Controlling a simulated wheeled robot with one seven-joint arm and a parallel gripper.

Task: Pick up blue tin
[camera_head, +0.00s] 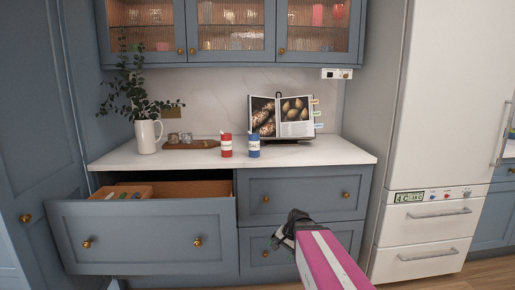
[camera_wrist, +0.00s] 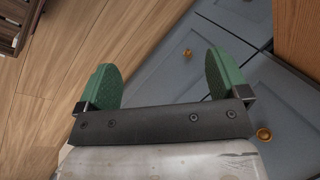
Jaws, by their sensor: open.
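The blue tin (camera_head: 254,146) stands upright on the white countertop, with a pale label band around it. A similar red tin (camera_head: 226,146) stands just to its left, with a small gap between them. My gripper (camera_head: 290,226) is below counter height in front of the lower drawers, well under the blue tin and a little to its right. In the wrist view its two green-padded fingers (camera_wrist: 164,82) are spread wide with nothing between them. The blue tin is not in the wrist view.
A cookbook on a stand (camera_head: 283,117) is right of the blue tin. A white jug with leaves (camera_head: 147,136) and a wooden board with small jars (camera_head: 190,143) are left. An upper drawer (camera_head: 150,235) juts out, open. The counter (camera_head: 330,155) is clear at right.

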